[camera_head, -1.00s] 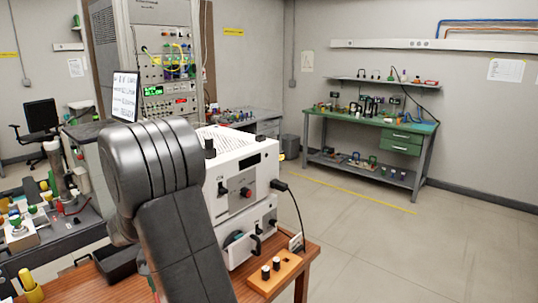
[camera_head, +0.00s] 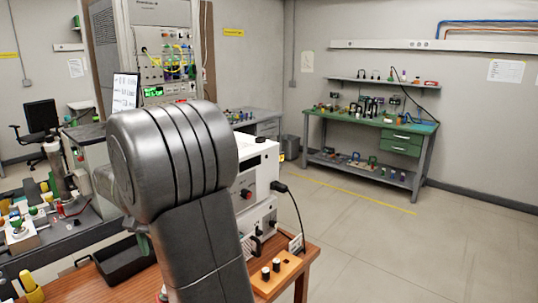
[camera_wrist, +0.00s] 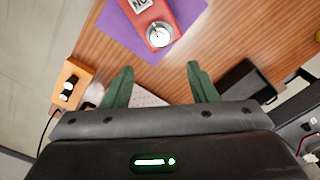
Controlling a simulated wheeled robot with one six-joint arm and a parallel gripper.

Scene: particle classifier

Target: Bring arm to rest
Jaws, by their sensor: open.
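My gripper (camera_wrist: 160,90) shows in the wrist view with its two green fingers spread apart and nothing between them. It points down over a wooden table (camera_wrist: 232,45). In the head view my own dark grey arm fills the middle and hides much of the white instrument (camera_head: 262,165) behind it. The fingers are hidden there, apart from a possible bit of green at the arm's left side.
A red box with a round silver knob (camera_wrist: 158,36) lies on a purple mat (camera_wrist: 120,28). An orange block with black knobs (camera_head: 278,275) sits at the table's right corner. A black tray (camera_head: 125,262) lies left of my arm. Open floor (camera_head: 370,250) stretches right.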

